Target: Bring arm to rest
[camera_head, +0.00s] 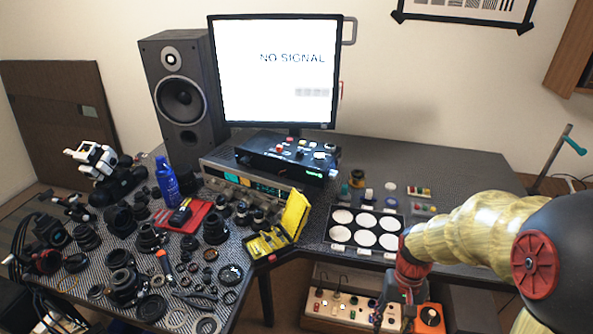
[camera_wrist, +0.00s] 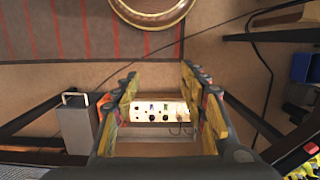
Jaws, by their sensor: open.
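My gripper (camera_head: 393,318) hangs at the end of my arm in front of the desk's front edge, low in the head view. In the wrist view my gripper (camera_wrist: 159,76) has its two fingers spread wide, with nothing between them. Beyond the fingers is a pale panel with knobs (camera_wrist: 160,112), well apart from them. My arm comes in from the right side of the head view, bent downward to the gripper.
The desk holds many dark lens parts (camera_head: 125,285), a blue bottle (camera_head: 166,180), a yellow case (camera_head: 290,217) and a tray with white discs (camera_head: 341,216). A speaker (camera_head: 183,100) and monitor (camera_head: 275,85) stand behind. Below the desk is a pale control box (camera_head: 330,308).

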